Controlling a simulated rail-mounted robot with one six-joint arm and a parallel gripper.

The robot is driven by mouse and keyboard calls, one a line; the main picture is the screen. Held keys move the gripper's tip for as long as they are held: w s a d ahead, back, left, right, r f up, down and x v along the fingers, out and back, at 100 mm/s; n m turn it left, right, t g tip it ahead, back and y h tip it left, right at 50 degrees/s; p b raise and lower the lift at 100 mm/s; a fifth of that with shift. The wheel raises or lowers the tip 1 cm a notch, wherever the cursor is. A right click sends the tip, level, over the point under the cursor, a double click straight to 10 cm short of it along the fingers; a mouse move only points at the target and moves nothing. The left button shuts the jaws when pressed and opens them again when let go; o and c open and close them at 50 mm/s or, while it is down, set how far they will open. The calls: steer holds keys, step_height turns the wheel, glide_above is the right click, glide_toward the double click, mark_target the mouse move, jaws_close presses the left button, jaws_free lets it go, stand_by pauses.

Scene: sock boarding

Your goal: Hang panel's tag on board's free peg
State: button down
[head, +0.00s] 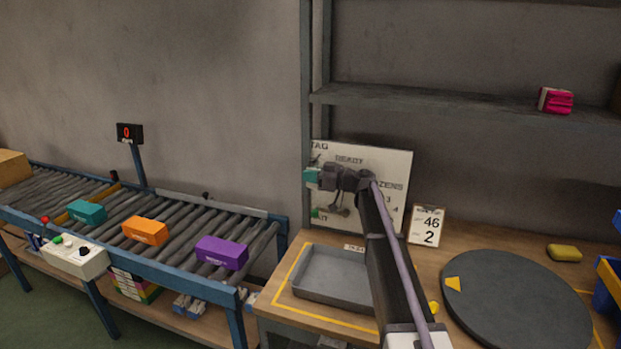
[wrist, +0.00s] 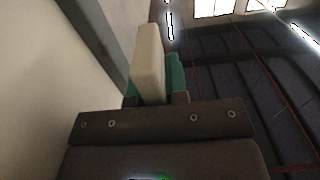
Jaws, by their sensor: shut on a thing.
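The white board (head: 395,165) stands upright against the wall at the back of the bench, with printed words including "TAG" and "READY". My gripper (head: 316,177) is in front of the board's left part, shut on a small teal piece (head: 309,178) that appears to be the tag. In the wrist view the teal piece (wrist: 177,75) shows partly behind a pale block at my gripper (wrist: 155,98). My arm and gripper cover much of the board, and I cannot make out a free peg. The control panel (head: 75,258) with coloured buttons is at the conveyor's front edge.
A grey tray (head: 325,277) lies below the board. A card reading 46 and 2 (head: 427,226) stands to the right. A dark round turntable (head: 515,305) fills the bench's right side. Teal, orange and purple boxes (head: 222,252) lie on the roller conveyor. A shelf (head: 430,97) runs above the board.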

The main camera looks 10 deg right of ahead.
steer(key=c, duration=1.6)
jaws_free()
steer(key=shift+f, duration=0.15)
steer(key=o, duration=0.5)
steer(key=v, duration=1)
steer(key=shift+s+d, duration=0.25)
steer(key=shift+d, duration=0.1)
